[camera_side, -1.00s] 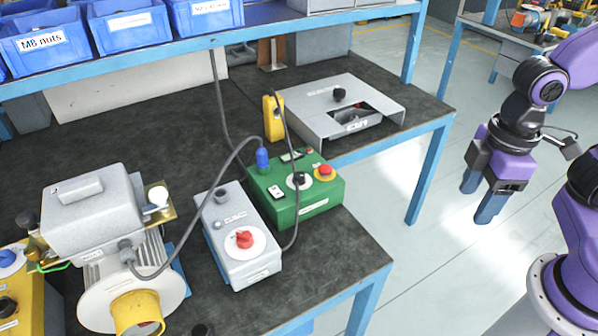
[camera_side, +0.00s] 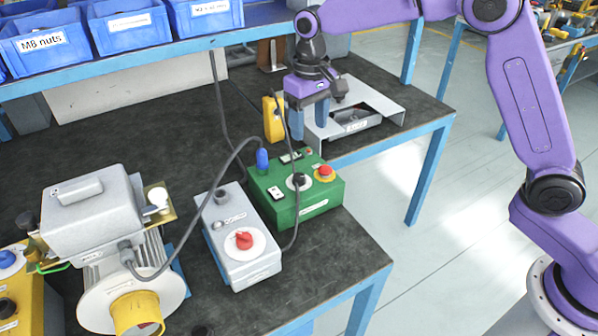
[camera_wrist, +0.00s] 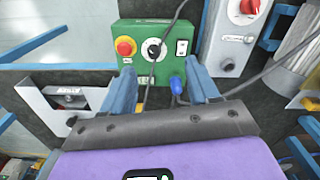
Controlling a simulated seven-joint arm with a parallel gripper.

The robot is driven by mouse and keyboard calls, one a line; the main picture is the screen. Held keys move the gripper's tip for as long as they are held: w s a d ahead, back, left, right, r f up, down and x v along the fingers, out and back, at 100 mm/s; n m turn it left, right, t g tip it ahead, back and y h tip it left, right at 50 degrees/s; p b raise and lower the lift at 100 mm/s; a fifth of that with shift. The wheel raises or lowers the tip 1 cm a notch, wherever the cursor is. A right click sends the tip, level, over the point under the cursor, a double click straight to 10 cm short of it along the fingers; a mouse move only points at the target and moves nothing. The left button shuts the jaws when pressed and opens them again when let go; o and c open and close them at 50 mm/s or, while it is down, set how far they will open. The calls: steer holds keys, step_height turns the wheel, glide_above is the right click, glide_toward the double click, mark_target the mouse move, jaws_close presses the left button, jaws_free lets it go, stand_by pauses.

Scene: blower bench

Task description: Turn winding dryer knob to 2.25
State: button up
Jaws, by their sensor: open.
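The green box (camera_side: 318,205) stands on the bench with a dark knob (camera_side: 298,180) on a white dial, a red stop button on yellow (camera_side: 325,171) and a white switch plate (camera_side: 277,193). A grey box (camera_side: 262,270) with a red knob (camera_side: 243,240) on a white dial stands left of it. The labels are too small to tell which is the winding dryer. My gripper (camera_side: 309,131) is open and empty, fingers down, above and behind the green box, touching no knob. In the wrist view, the green box's dial (camera_wrist: 153,49) shows beyond my gripper (camera_wrist: 160,66), partly crossed by a cable.
A blue plug (camera_side: 262,158) and dark cables rise beside the green box; one cable crosses near its dial. A yellow device (camera_side: 272,119) stands behind it. A grey housing (camera_side: 385,101) lies at the back right, a motor (camera_side: 95,215) at left. Blue bins (camera_side: 125,25) line the shelf.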

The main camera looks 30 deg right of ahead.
mark_target(299, 176)
steer(key=w+d+f+m, duration=0.1)
steer(key=w+f+m, duration=0.15)
steer(key=w, duration=0.45)
steer(key=f, duration=1.7)
steer(key=shift+s+d+f, duration=0.2)
steer(key=c, duration=1)
